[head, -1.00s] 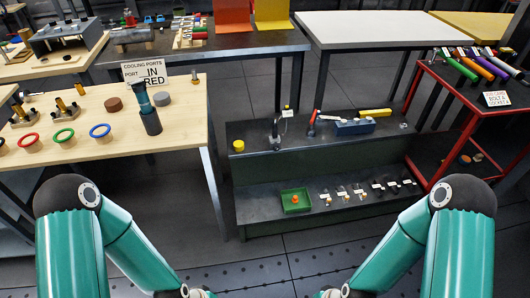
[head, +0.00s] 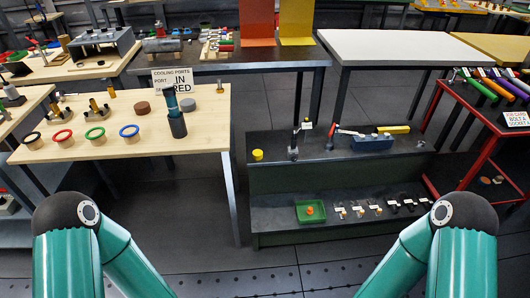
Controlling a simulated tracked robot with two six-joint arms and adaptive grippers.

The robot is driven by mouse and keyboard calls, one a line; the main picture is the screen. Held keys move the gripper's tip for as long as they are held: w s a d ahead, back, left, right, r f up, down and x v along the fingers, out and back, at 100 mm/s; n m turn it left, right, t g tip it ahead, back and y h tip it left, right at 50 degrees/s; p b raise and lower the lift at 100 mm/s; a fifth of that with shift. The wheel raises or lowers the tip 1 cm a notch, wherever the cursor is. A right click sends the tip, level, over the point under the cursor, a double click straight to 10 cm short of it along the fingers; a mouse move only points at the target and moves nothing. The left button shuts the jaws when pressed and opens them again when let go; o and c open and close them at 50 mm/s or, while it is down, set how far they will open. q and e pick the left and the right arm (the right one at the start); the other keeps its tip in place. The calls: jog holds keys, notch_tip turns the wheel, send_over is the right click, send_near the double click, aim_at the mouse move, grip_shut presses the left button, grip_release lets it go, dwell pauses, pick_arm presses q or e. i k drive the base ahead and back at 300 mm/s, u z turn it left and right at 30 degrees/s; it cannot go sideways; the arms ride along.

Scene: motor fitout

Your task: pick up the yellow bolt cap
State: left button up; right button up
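A small yellow cylinder (head: 257,155), which looks like the yellow bolt cap, stands on the left end of the top level of a dark two-level shelf (head: 270,182) in the head view. Nothing covers it. Both of my arms come in from the lower corners, and their forearms run out of the bottom edge. Neither gripper shows in the picture, so both are out of sight and no contact with the cap is seen.
A clamp-like tool (head: 294,143), a blue vise (head: 372,143) and a yellow block (head: 393,129) share the shelf top. A green tray (head: 299,220) sits on the lower level. A wooden table (head: 215,140) stands left, a red cart (head: 470,178) right. Floor in front is clear.

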aim_at(257, 154)
jog(key=u, duration=0.05)
jog(key=i, duration=0.8)
jog(key=z, duration=0.2)
jog(key=k, duration=0.9)
jog(key=u, duration=0.15)
jog(key=i, duration=1.35)
jog(key=z, duration=0.3)
